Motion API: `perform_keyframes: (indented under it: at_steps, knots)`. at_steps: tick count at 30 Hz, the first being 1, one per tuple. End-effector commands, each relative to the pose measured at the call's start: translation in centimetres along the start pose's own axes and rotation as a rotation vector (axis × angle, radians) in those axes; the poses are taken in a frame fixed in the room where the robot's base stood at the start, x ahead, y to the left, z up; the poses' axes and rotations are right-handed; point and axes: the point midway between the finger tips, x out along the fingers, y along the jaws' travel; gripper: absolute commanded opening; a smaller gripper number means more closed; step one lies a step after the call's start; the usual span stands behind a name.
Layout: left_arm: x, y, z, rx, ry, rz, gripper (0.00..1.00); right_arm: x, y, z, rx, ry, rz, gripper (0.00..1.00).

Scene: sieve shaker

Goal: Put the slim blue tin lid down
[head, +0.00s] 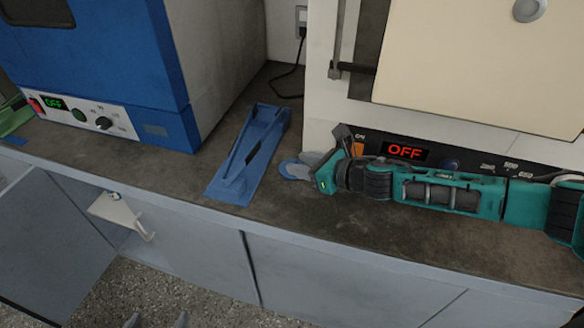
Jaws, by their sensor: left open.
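A small, flat blue-grey piece (291,169), which looks like the slim blue tin lid, is at or just above the counter, right of a blue stand. My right gripper (302,167) reaches in from the right with its fingertips at this piece. The view is too small to tell whether the fingers are closed on it or whether it rests on the counter. My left gripper (156,321) shows only as two grey fingertips at the bottom edge, apart and empty, in front of the counter.
The blue stand (236,187) lies across the dark counter (170,174). A blue oven (100,50) stands at left. A pale machine with a red OFF display (404,151) stands behind my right arm. An open cabinet door (45,240) hangs below. The counter's front right is clear.

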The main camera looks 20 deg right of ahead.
Motion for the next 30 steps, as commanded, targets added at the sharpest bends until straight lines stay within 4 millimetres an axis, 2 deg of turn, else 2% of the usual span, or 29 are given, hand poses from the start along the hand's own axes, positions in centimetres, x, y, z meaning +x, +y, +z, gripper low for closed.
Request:
perform_keyframes:
  at_steps: [3,11,23,30]
  knots:
    - [0.08,0.02,0.02,0.000,0.002,0.000,0.87,1.06,-0.01,0.01,0.000,-0.001,0.000,0.37]
    - [0.16,0.01,-0.19,0.001,0.006,0.001,0.87,1.23,0.01,-0.03,0.000,0.000,0.000,0.37]
    - [0.19,0.02,-0.31,0.001,0.009,0.001,0.87,1.19,0.00,-0.04,0.000,0.000,0.000,0.00]
    - [0.18,0.02,-0.30,0.001,0.009,0.001,0.87,1.19,0.00,-0.02,0.000,0.000,0.000,0.00]
